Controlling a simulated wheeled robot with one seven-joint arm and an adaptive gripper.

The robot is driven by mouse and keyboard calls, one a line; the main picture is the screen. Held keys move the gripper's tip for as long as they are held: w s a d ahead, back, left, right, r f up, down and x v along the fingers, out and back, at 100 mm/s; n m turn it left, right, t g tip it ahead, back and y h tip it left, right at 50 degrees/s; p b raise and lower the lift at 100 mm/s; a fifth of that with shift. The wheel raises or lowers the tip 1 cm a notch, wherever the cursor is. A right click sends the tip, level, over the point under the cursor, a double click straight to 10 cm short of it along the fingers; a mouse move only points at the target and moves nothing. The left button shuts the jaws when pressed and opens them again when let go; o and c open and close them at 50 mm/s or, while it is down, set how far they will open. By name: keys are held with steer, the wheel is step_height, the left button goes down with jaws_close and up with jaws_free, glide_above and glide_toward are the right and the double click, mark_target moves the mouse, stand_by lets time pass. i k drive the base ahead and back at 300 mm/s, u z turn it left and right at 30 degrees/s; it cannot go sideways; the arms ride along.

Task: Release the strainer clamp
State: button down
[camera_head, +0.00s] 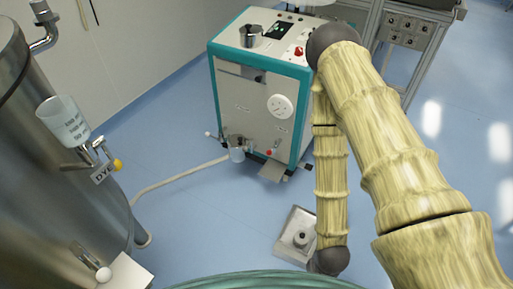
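No part can be clearly made out as the strainer clamp. A small cluster of metal fittings with a pale cup-like part (237,154) sits low on the front of the white and teal machine (237,110); whether the strainer or its clamp is there is too small to tell. A pale hose (180,177) runs from beside the steel tank toward these fittings. My arm comes from the lower right, bends at a dark joint near the machine's top right corner, and runs down to another dark joint. My gripper cannot be made out beyond that joint.
The large steel tank (50,170) stands at left, with a translucent cup (63,121), a DYE tag (103,174) and a yellow knob (117,165). A square metal tray (289,245) lies on the floor beside my arm. A rack (409,28) stands at back right.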

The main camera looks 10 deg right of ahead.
mark_target(245, 149)
steer(key=u, duration=0.05)
steer(key=i, duration=1.2)
steer(key=z, duration=0.2)
